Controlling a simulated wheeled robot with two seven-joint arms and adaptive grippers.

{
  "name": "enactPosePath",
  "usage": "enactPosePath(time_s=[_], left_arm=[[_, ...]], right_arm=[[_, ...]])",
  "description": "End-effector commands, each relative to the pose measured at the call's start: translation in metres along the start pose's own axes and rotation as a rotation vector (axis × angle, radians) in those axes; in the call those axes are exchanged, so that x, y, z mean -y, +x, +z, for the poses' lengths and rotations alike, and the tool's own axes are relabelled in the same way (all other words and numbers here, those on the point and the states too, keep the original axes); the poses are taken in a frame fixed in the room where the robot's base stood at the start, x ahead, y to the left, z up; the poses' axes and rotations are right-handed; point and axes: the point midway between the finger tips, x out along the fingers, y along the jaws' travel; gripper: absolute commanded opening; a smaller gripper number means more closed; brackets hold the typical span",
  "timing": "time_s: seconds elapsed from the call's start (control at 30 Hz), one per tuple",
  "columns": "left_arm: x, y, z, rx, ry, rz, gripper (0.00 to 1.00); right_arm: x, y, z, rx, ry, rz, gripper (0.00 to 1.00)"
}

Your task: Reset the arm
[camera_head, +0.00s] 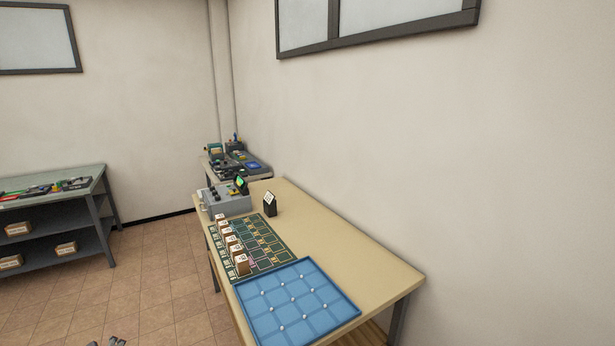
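A small part of what appears to be my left gripper (112,341) shows at the bottom edge, left of the table, above the tiled floor. Most of it is cut off, so its opening cannot be told. It is apart from the table and everything on it. My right gripper is out of view.
The beige table (350,252) carries a blue gridded tray (328,292) with small white knobs, a green board (284,255) with several small brown boxes, a dark stand (270,207) and a grey device (228,202). A shelf bench (84,181) stands left. Floor between is clear.

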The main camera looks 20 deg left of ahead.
Motion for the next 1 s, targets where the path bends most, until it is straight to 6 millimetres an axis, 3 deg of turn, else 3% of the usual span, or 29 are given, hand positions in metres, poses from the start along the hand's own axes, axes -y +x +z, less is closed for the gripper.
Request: enactPosePath(time_s=[0.1,0.3,0.5,0.77,1.0], left_arm=[[-0.048,0.016,0.022,-0.014,-0.15,0.056,0.61],[-0.114,0.032,0.059,-0.02,-0.405,0.125,0.61],[-0.156,0.037,0.087,-0.011,-0.584,0.162,0.61],[-0.196,0.038,0.117,0.008,-0.761,0.189,0.61],[-0.225,0.029,0.067,-0.027,-0.784,0.238,0.61]], right_arm=[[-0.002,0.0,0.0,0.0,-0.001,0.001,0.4],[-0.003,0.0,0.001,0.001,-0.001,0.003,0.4],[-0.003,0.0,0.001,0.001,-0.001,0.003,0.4],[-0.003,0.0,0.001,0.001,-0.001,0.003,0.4],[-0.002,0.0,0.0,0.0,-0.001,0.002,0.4]])
